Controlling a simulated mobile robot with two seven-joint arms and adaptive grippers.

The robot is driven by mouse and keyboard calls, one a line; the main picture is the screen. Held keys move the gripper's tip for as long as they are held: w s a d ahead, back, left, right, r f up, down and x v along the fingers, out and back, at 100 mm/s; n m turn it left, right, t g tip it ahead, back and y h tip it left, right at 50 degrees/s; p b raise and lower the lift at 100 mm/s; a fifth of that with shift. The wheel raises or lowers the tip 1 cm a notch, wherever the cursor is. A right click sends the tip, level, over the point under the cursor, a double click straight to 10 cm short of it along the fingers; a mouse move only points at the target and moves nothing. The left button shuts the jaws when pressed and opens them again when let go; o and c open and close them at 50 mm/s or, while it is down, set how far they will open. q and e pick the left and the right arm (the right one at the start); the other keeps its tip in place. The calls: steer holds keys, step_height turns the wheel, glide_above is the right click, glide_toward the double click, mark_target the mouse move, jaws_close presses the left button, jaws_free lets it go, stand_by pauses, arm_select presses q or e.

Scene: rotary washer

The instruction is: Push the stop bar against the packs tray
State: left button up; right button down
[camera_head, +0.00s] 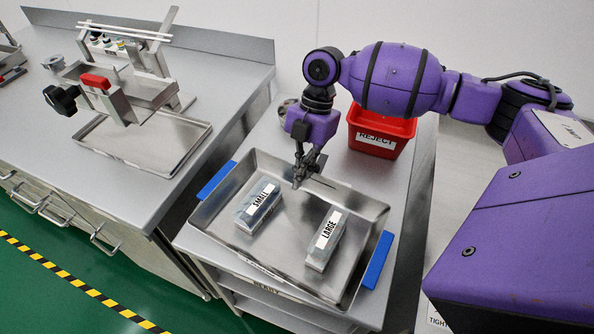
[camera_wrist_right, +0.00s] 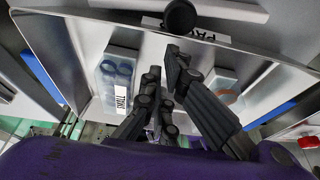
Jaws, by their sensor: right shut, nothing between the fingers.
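The packs tray (camera_head: 357,209) is a shallow metal tray with blue end handles on the cart. A pack labelled SMALL (camera_head: 258,207) lies in its left half and one labelled LARGE (camera_head: 325,241) in its right half. My right gripper (camera_head: 298,184) points down at the tray's rear part, shut and empty, behind and between the packs. The wrist view shows its dark fingers (camera_wrist_right: 163,80) between the two packs, with the front wall at the top. I cannot clearly pick out the stop bar. A grey round part (camera_head: 287,108) shows beside my right wrist, partly hidden. My left gripper is out of view.
A red REJECT bin (camera_head: 380,132) stands behind the tray, close to my right arm. On the left bench is a metal fixture (camera_head: 142,95) with a black knob over a shallow pan (camera_head: 185,124). A gap separates bench and cart.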

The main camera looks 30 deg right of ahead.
steer(key=shift+w+d, duration=0.2)
steer(key=shift+d, duration=0.1)
